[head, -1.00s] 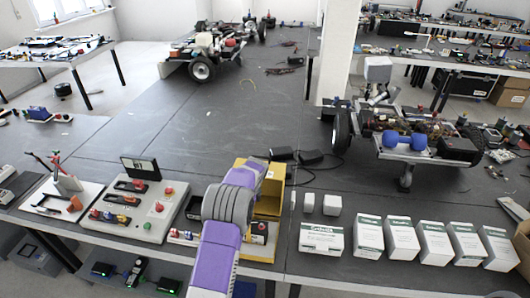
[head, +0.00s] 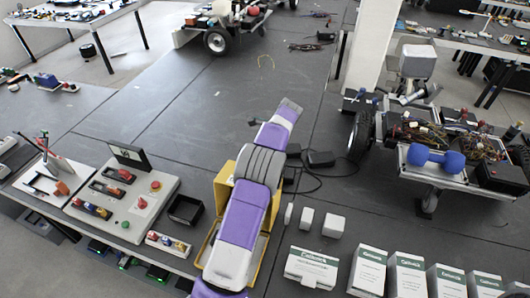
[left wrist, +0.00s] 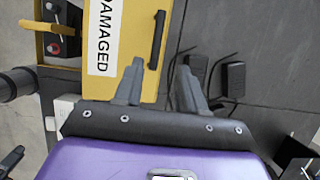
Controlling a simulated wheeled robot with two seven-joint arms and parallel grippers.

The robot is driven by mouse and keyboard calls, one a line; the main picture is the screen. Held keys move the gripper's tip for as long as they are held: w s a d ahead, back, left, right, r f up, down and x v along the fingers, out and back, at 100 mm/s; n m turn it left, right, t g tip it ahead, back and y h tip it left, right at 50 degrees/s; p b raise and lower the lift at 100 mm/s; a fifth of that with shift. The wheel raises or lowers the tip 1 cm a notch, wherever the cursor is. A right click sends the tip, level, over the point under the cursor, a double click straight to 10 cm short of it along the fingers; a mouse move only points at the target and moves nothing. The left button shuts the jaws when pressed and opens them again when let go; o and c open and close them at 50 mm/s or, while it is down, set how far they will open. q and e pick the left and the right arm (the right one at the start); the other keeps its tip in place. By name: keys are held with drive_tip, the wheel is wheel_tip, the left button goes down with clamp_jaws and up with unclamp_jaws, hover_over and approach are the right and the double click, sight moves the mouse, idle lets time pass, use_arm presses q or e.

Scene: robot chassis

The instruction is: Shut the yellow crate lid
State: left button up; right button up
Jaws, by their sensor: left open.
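The yellow crate (head: 224,188) stands near the front edge of the table in the head view, largely hidden by my purple left arm. In the left wrist view its yellow lid (left wrist: 134,28) shows a white "DAMAGED" label and a black bar handle (left wrist: 158,40). My left gripper (left wrist: 160,68) is open and empty. One finger overlaps the lid's face below the handle in the picture; the other is past the lid's right edge. Contact cannot be told. My right gripper is not in view.
Black adapters (head: 320,159) with cables lie right of the crate. A small black tray (head: 185,209) and a control panel (head: 138,200) stand left of it. Small white boxes (head: 333,225) and several larger cartons are on the right. The table behind is mostly clear.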

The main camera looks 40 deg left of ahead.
use_arm(q)
drive_tip(key=x, duration=0.7)
drive_tip(key=shift+s+r, duration=0.1)
drive_tip(key=shift+s, duration=0.3)
drive_tip(key=shift+w, duration=0.1)
clamp_jaws()
